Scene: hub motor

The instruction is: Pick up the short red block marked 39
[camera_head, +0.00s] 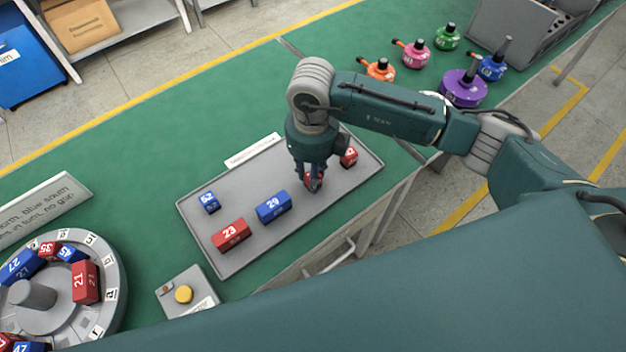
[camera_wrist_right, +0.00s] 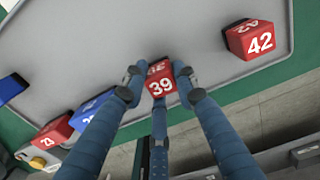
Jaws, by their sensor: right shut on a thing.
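The short red block marked 39 (camera_wrist_right: 160,84) sits between the fingers of my right gripper in the right wrist view. My right gripper (camera_wrist_right: 158,80) is shut on it, with fingers against its sides. In the head view my right gripper (camera_head: 313,184) points down over the right part of the grey tray (camera_head: 240,258), and the red block (camera_head: 316,177) is mostly hidden behind the fingers. I cannot tell whether the block touches the tray. My left gripper does not show.
On the tray are a red block marked 42 (camera_head: 349,158), a blue block 29 (camera_head: 273,206), a red block 23 (camera_head: 231,234) and a small blue block (camera_head: 209,201). A round fixture (camera_head: 112,262) with blocks stands left. A yellow button box (camera_head: 187,293) is near the front.

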